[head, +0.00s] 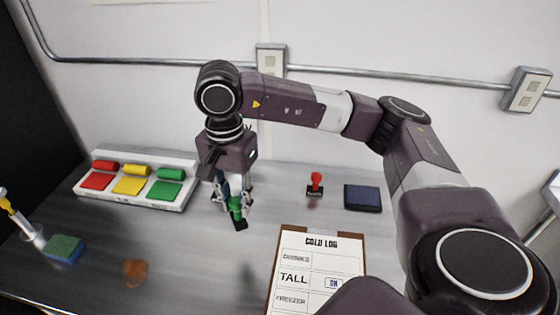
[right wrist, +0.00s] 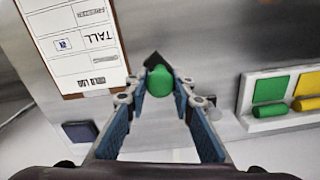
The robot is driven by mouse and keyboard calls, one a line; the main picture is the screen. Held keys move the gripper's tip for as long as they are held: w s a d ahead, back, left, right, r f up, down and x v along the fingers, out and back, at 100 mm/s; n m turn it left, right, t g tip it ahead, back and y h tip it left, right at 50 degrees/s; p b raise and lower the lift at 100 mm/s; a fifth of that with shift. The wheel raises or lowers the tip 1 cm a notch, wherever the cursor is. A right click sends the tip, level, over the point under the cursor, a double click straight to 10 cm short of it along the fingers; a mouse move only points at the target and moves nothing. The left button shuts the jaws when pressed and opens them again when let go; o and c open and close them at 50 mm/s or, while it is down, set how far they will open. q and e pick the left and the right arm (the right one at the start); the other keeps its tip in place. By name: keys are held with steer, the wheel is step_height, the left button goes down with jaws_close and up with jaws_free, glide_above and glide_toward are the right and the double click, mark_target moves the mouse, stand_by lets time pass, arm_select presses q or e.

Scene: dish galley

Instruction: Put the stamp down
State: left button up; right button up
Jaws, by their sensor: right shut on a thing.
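The green-handled stamp (head: 236,208) with a dark base is held by my right gripper (head: 233,195), over the grey counter between the colour tray and the clipboard. In the right wrist view, the green handle (right wrist: 160,82) sits between the fingertips (right wrist: 162,88), with its dark base beyond it. I cannot tell whether the base touches the counter. A red-handled stamp (head: 316,185) stands upright further back on the right. A dark blue pad (head: 363,198) lies right of it and also shows in the right wrist view (right wrist: 79,131). My left gripper is out of view.
A clipboard (head: 287,229) with a "COLD LOG" sheet lies at the front, with a small blue "ON" mark. A white tray (head: 150,200) with red, yellow and green pads and rolls stands at left. A blue-green sponge (head: 64,248) and an orange object (head: 135,272) lie front left.

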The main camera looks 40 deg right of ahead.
steer(key=w+d+r+n+b, duration=0.1)
steer(key=w+d+r+n, duration=0.2)
steer(key=d+n, duration=0.6)
steer(key=w+d+r+n+b, duration=0.25)
steer(key=d+n, duration=0.25)
steer(key=n, duration=0.9)
steer(key=w+d+r+n+b, duration=0.1)
steer(key=w+d+r+n, duration=0.25)
steer(key=d+n, duration=0.6)
steer(key=shift+n, duration=0.65)
steer(key=f, duration=0.6)
steer(key=a+f+b, duration=0.1)
steer(key=f, duration=1.3)
steer(key=shift+w+a+f+b, duration=0.1)
steer(key=shift+a+f+b, duration=0.1)
steer(key=shift+a+b, duration=0.1)
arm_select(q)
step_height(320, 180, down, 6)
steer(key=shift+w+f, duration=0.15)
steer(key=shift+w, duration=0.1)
